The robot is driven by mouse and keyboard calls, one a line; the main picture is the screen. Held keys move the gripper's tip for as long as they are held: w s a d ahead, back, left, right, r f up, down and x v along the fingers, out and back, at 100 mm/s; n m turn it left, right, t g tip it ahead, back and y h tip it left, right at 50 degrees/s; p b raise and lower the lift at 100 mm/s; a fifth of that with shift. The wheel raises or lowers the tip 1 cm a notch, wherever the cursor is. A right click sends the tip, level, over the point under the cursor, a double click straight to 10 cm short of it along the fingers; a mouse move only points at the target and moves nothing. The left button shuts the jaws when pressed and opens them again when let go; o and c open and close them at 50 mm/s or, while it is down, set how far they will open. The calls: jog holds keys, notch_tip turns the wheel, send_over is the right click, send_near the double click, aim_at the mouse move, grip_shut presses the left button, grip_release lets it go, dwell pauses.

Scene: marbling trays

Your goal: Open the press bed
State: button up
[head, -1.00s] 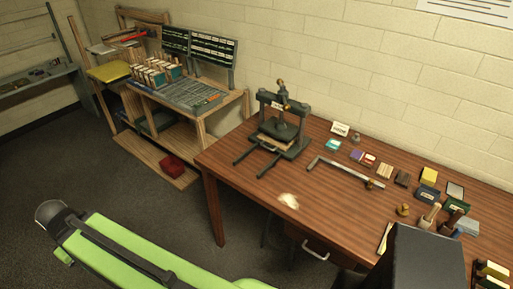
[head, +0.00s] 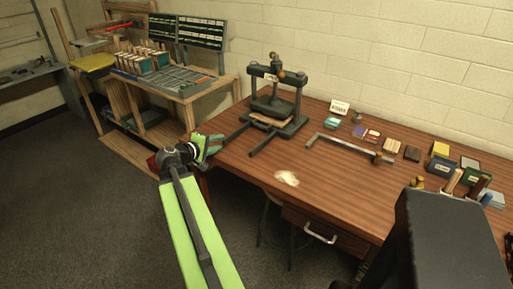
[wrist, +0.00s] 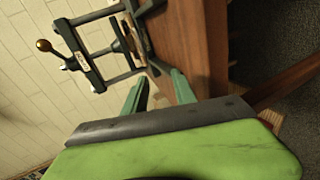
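The dark metal press (head: 298,100) stands on the left part of the brown table, with a brass-knobbed screw on top. Its bed (head: 268,122), a pale board, sits low under the platen, and two dark rails reach out toward the front-left. My gripper (head: 213,147) is just off the table's left edge, close to the end of the left rail. In the wrist view the press (wrist: 84,55) appears sideways, ahead of my gripper (wrist: 157,82). The two green fingers are apart with nothing seen between them. Whether a finger touches the rail I cannot tell.
On the brown table (head: 235,165), a metal bar (head: 345,147), small blocks, a white card (head: 339,108) and a pale patch (head: 287,178) lie right of the press or in front. A wooden type stand (head: 185,90) is behind left. A stool is under the table.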

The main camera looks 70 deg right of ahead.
aim_at(259, 125)
jog(key=shift+g+h, duration=0.5)
jog(key=shift+h, duration=0.1)
jog(key=s+d, duration=0.3)
jog(key=s, duration=0.1)
jog(key=shift+s+d+r+b, duration=0.1)
jog(key=shift+d+r+b, duration=0.15)
jog(key=shift+d+b, duration=0.15)
jog(key=shift+s+d+r, duration=0.1)
jog(key=shift+r, duration=0.1)
jog(key=b+x, duration=0.3)
jog(key=x, duration=1.4)
jog(key=shift+d+r, duration=0.1)
jog(key=shift+d, duration=0.05)
grip_shut()
